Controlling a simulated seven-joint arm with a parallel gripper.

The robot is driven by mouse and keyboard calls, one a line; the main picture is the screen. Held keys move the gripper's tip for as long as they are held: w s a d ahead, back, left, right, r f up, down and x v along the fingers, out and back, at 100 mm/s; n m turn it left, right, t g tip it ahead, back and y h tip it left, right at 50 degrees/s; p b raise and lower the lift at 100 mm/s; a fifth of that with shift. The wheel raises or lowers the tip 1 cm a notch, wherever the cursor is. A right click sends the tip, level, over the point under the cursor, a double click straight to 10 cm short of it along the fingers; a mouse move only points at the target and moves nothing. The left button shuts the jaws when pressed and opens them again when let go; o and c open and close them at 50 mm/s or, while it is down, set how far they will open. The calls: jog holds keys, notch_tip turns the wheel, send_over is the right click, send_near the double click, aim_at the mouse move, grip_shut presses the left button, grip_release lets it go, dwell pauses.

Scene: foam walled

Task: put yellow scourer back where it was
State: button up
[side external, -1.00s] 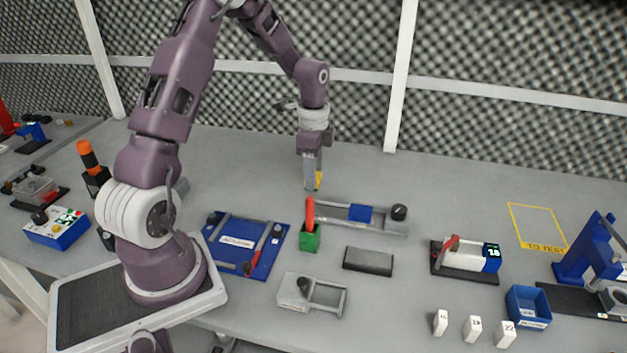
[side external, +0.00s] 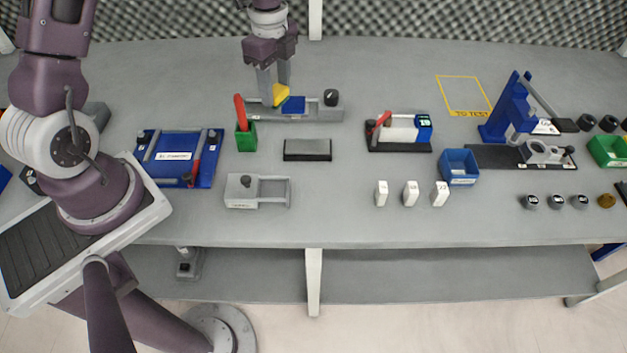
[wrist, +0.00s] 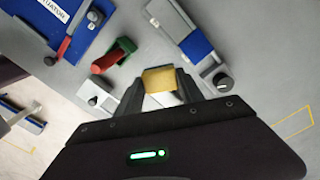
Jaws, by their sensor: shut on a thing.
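The yellow scourer (side external: 281,94) is held between the two fingers of my gripper (side external: 273,98), which points down. In the wrist view the yellow scourer (wrist: 159,78) sits squarely between the fingertips of my gripper (wrist: 161,90). In the wrist view the fixture's blue block (wrist: 196,46) lies apart from the scourer.
A green holder (side external: 246,140) with a red-handled tool stands left of the fixture. A dark flat block (side external: 307,150) lies in front. The blue board (side external: 180,172) is further left. The yellow-outlined area (side external: 462,92) at right is empty. Bare table lies behind the fixture.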

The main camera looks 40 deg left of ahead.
jog(key=s+d+m, duration=0.3)
jog(key=d+m, duration=0.3)
jog(key=d, duration=0.4)
jog(key=s+d+m, duration=0.3)
jog(key=d+m, duration=0.3)
jog(key=d, duration=0.4)
notch_tip(320, 180, down, 10)
jog(key=shift+s+a+r, duration=0.1)
jog(key=shift+r, duration=0.1)
jog(key=shift+f, duration=0.1)
jog(key=shift+f, duration=0.1)
jog(key=o, duration=1.4)
jog(key=shift+o, duration=0.2)
